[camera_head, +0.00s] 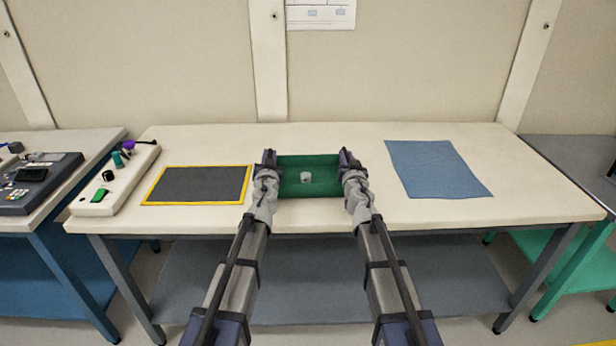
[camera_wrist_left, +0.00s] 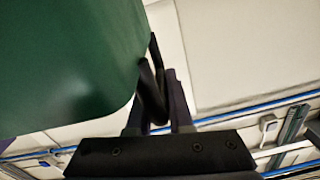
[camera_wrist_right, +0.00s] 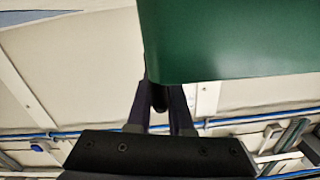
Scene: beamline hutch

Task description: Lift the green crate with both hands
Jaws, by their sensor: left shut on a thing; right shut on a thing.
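The green crate (camera_head: 324,187) is between my two grippers at the middle of the table in the head view. A small pale grey object (camera_head: 305,177) sits inside it. My left gripper (camera_head: 268,158) is shut on the crate's left side. The crate's wall fills the upper left of the left wrist view (camera_wrist_left: 70,60). My right gripper (camera_head: 347,158) is shut on its right side, and the wall shows at the upper right of the right wrist view (camera_wrist_right: 235,40). The crate looks about level. Its underside is hidden, so I cannot tell whether it touches the table.
A dark mat with a yellow border (camera_head: 198,185) lies left of the crate on the cream table (camera_head: 330,217). A blue cloth-like sheet (camera_head: 436,168) lies to the right. A control box (camera_head: 117,180) stands at the table's left end. The far right of the table is clear.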

